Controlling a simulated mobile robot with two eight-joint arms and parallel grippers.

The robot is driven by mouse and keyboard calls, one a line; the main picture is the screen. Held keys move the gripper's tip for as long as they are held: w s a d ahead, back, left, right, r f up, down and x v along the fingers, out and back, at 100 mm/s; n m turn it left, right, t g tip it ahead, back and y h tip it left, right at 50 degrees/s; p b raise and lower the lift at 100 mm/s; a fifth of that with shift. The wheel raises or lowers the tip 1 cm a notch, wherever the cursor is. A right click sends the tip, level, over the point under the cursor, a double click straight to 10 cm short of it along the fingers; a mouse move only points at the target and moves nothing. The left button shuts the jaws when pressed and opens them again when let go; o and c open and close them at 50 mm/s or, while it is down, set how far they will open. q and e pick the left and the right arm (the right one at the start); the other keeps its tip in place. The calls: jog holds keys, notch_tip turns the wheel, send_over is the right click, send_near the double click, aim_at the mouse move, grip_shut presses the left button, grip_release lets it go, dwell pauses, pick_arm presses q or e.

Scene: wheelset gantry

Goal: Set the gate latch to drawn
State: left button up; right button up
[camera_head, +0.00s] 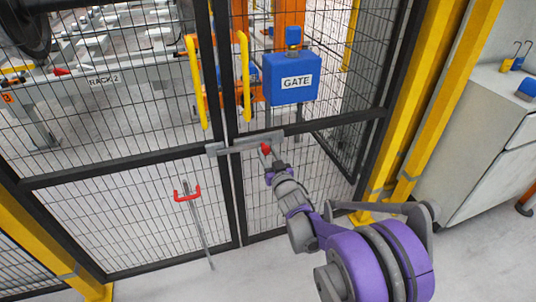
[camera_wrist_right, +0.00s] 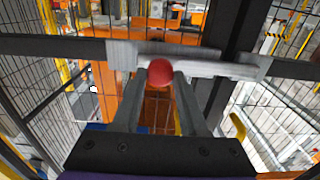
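The gate latch (camera_head: 245,143) is a grey horizontal bar across the meeting edges of two mesh gate leaves, with a red knob (camera_head: 265,149). In the right wrist view the latch bar (camera_wrist_right: 205,62) runs across the top, with its red knob (camera_wrist_right: 160,82) between my right fingertips. My right gripper (camera_head: 269,160) is at the knob in the head view. The knob seems to fill the finger gap, but whether the fingers press on it cannot be told. My left gripper is not in view.
Two yellow handles (camera_head: 196,82) stand above the latch, one on each leaf. A blue GATE box (camera_head: 291,78) is at the upper right. A red-handled rod (camera_head: 188,193) is on the lower left leaf. Yellow posts (camera_head: 420,100) and a grey cabinet (camera_head: 490,140) stand at right.

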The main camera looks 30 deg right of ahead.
grip_shut()
dwell(1.0)
